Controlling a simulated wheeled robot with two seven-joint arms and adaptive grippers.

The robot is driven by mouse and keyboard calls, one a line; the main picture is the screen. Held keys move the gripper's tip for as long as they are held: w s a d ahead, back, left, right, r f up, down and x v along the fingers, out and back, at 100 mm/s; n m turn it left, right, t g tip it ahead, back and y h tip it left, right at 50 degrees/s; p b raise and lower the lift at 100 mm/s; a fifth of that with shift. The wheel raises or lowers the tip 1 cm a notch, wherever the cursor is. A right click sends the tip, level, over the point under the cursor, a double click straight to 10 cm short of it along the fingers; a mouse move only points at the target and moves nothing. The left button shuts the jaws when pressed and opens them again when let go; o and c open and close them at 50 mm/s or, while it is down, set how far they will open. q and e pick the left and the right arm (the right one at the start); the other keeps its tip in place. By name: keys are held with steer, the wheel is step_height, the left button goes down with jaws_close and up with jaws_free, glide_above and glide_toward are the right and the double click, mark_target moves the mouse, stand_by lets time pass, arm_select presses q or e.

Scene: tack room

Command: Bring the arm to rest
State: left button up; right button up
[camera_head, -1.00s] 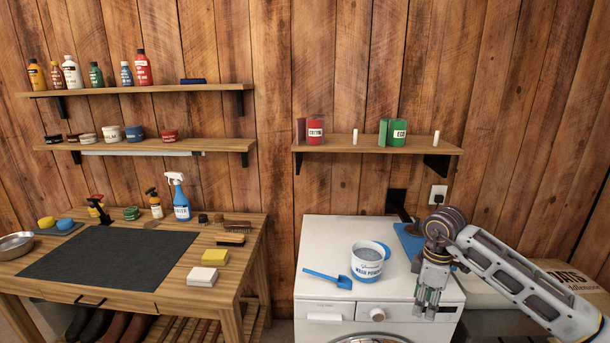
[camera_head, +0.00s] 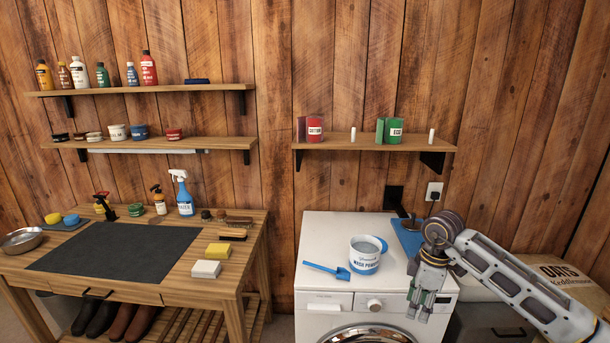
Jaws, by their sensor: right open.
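My right arm comes in from the lower right. Its gripper (camera_head: 421,306) hangs fingers down in front of the right part of the white washing machine (camera_head: 318,262). The gripper is open, and I see nothing between its fingers. My left gripper is out of view.
A wash powder tub (camera_head: 366,257) and a blue scoop (camera_head: 328,269) sit on the machine, left of the gripper. An oats sack (camera_head: 560,276) lies behind the right arm. A workbench (camera_head: 190,243) with brushes and sponges stands left. A shelf (camera_head: 370,144) hangs above the machine.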

steer(key=w+a+f+n+t+y, duration=0.1)
steer(key=w+a+f+y, duration=0.2)
steer(key=a+f+y, duration=0.4)
steer(key=w+a+f+n+t+y, duration=0.1)
steer(key=w+a+f+t+y, duration=0.1)
steer(key=a+f+y, duration=0.5)
steer(key=s+d+f+m+t+h, duration=0.1)
steer(key=d+f+m+t+h, duration=0.35)
steer(key=f, duration=0.75)
steer(key=s+d+f+m+t+h, duration=0.1)
steer(key=d+f+m+t+h, duration=0.3)
steer(key=f, duration=0.8)
steer(key=s+d+f+m+g+h, duration=0.2)
steer(key=s+d+f, duration=0.1)
steer(key=s+f, duration=0.7)
steer(key=s+d+f+m+g+h, duration=0.1)
steer(key=s+d+f+m+h, duration=0.15)
steer(key=s+f, duration=0.7)
steer(key=s+f+g+h, duration=0.1)
steer(key=s+f+g, duration=0.2)
steer(key=s, duration=1.2)
steer(key=s+f+g+h, duration=0.1)
steer(key=s+f+g, duration=0.3)
steer(key=s+f, duration=0.4)
steer(key=s, duration=0.7)
steer(key=shift+s+a+f, duration=0.25)
